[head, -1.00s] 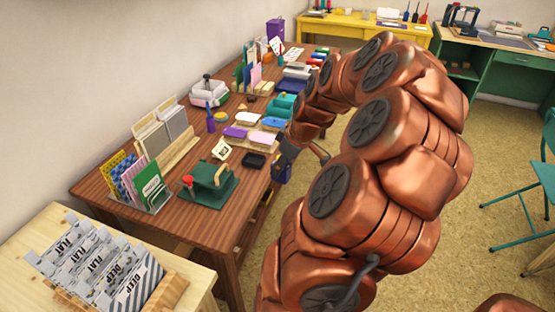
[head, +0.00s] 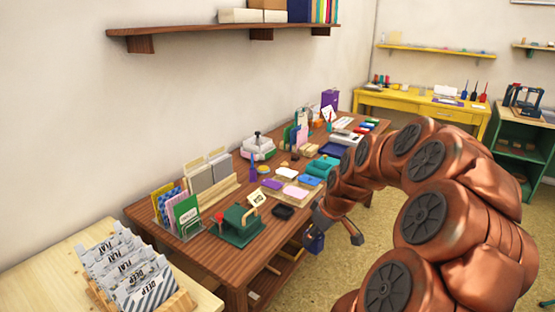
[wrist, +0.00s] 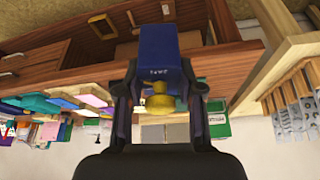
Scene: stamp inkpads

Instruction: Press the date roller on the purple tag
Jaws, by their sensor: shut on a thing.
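My gripper (wrist: 161,107) is shut on a dark blue block-shaped date roller (wrist: 158,55) with a brass knob, seen between the fingers in the wrist view. Small lettering on its face is hard to read. In the head view my gripper (head: 320,228) holds the date roller (head: 314,243) off the front edge of the wooden table, over the floor side. The purple tag (head: 273,184) lies flat on the table, left of a pale tag (head: 295,191) and a blue one (head: 309,179). The roller is apart from the tag.
A card rack (head: 186,215) is at left. A pale side table (head: 60,270) holds striped packets. Open floor lies right.

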